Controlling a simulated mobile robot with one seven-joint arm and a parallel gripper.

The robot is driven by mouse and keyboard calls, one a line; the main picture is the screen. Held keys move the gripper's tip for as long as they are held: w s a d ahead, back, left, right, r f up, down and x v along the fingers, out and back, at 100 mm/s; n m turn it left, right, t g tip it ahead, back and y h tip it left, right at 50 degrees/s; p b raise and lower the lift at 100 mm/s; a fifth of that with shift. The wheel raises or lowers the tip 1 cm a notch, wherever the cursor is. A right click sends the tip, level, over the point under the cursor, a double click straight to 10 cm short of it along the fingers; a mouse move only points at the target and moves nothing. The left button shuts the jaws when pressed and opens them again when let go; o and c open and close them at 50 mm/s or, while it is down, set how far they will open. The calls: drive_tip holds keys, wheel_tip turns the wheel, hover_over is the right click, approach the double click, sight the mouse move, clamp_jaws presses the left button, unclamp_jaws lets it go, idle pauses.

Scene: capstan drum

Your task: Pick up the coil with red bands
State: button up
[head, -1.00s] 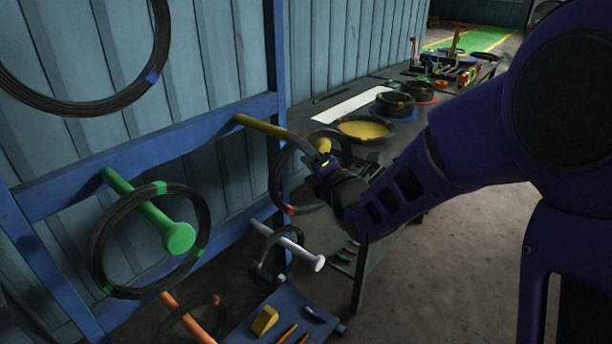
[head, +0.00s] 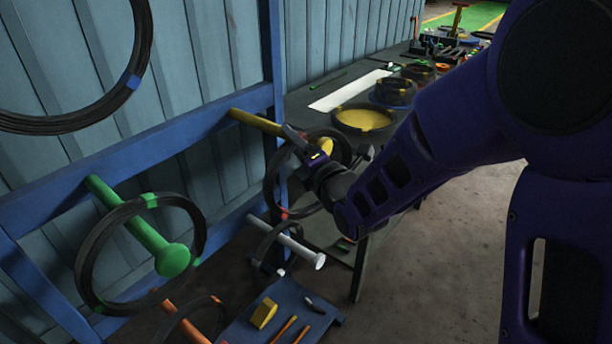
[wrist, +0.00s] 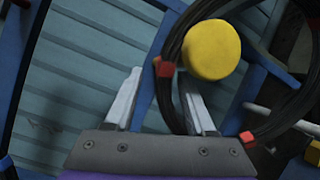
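The black coil with red bands (head: 268,184) hangs on the yellow peg (head: 250,121) of the blue rack. My gripper (head: 298,146) is at the coil's upper part, beside the peg. In the wrist view the gripper's fingers (wrist: 160,74) are apart. The coil's near-left rim appears between them, with the right finger over the ring's opening. I cannot tell whether either finger touches it.
A coil with green bands (head: 83,250) hangs on the green peg (head: 150,235) at left. A smaller coil hangs on the white peg (head: 303,250), below the red-banded one. A workbench (head: 300,101) with coils and tools stands behind my arm. A blue tray (head: 240,331) holds small tools.

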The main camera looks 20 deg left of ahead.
clamp_jaws()
idle(1.1)
drive_tip(key=shift+w+r, duration=0.1)
drive_tip(key=shift+r, duration=0.1)
